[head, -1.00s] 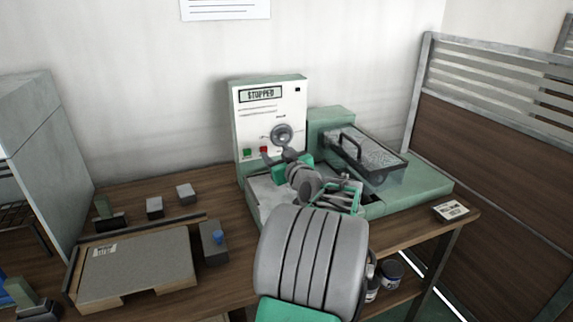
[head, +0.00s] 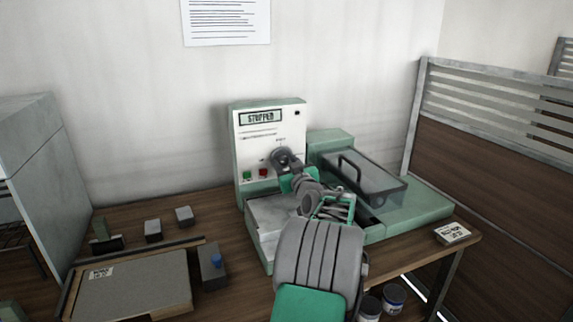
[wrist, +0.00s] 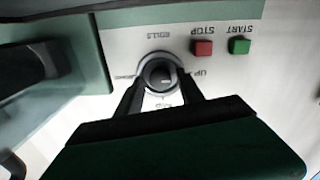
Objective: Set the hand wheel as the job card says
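The hand wheel (head: 281,158), a grey round knob, is on the white front panel (head: 270,128) of the green machine. In the wrist view the hand wheel (wrist: 160,76) has a dark hub and sits below the upside-down word ROLLS. My gripper (wrist: 161,88) has one dark finger on each side of the wheel, near its rim. I cannot tell whether the fingers press on it. In the head view my arm partly covers the wheel. The display (head: 260,118) reads STOPPED. A printed sheet (head: 226,22) hangs on the wall; its text is too small to read.
A green START button (wrist: 239,46) and a red STOP button (wrist: 203,47) are close to the wheel. A clear-covered tray section (head: 365,185) is right of the panel. A board (head: 135,285) lies at left.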

